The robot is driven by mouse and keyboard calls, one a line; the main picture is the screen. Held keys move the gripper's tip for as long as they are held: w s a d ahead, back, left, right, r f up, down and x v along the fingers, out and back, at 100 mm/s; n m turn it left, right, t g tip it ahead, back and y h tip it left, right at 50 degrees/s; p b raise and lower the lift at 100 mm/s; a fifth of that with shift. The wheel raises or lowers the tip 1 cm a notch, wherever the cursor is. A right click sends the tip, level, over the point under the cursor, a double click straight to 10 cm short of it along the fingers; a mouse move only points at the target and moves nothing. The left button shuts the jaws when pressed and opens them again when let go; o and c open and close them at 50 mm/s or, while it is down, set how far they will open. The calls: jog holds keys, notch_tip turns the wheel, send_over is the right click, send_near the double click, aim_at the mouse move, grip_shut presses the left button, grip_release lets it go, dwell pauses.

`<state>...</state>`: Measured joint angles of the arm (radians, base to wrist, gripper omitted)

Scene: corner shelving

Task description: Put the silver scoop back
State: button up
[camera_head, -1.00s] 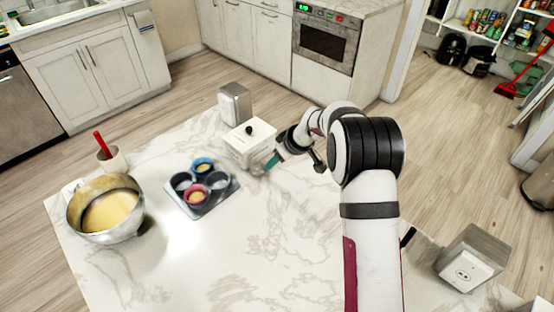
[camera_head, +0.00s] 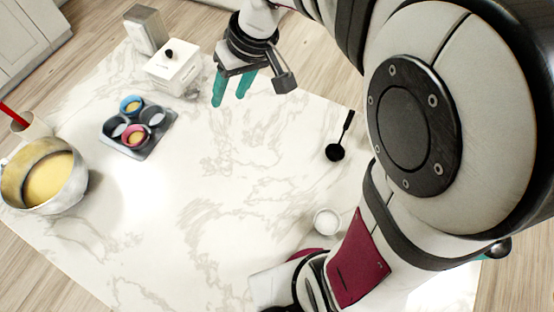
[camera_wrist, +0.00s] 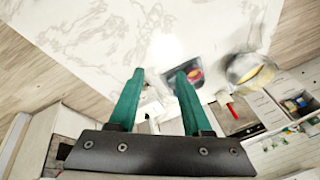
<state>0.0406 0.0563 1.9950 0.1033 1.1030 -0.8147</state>
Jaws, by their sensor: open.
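My gripper (camera_head: 232,100) is open, with its two teal fingers apart and nothing between them. It is above the marble table, to the right of the white lidded box. Its fingers also show in the wrist view (camera_wrist: 160,72). A black scoop-like utensil (camera_head: 335,152) with a thin handle lies on the table to the right of and below my gripper. A small round pale cup-like thing (camera_head: 326,222) is nearer the front; I cannot tell whether it is a scoop. I cannot make out a silver scoop for certain.
A white box (camera_head: 185,68) with a black knob and a grey metal box (camera_head: 145,32) stand at the back. The table middle is clear.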

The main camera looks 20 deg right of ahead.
jog(key=s+d+f+m+g+h, duration=0.1)
jog(key=s+m, duration=0.3)
jog(key=s, duration=0.7)
jog(key=s+d+f+m+g, duration=0.1)
jog(key=s+m, duration=0.3)
jog(key=s, duration=0.7)
jog(key=shift+s+d+f+m+h, duration=0.2)
jog(key=shift+f+m+h, duration=0.1)
jog(key=shift+f+h, duration=0.1)
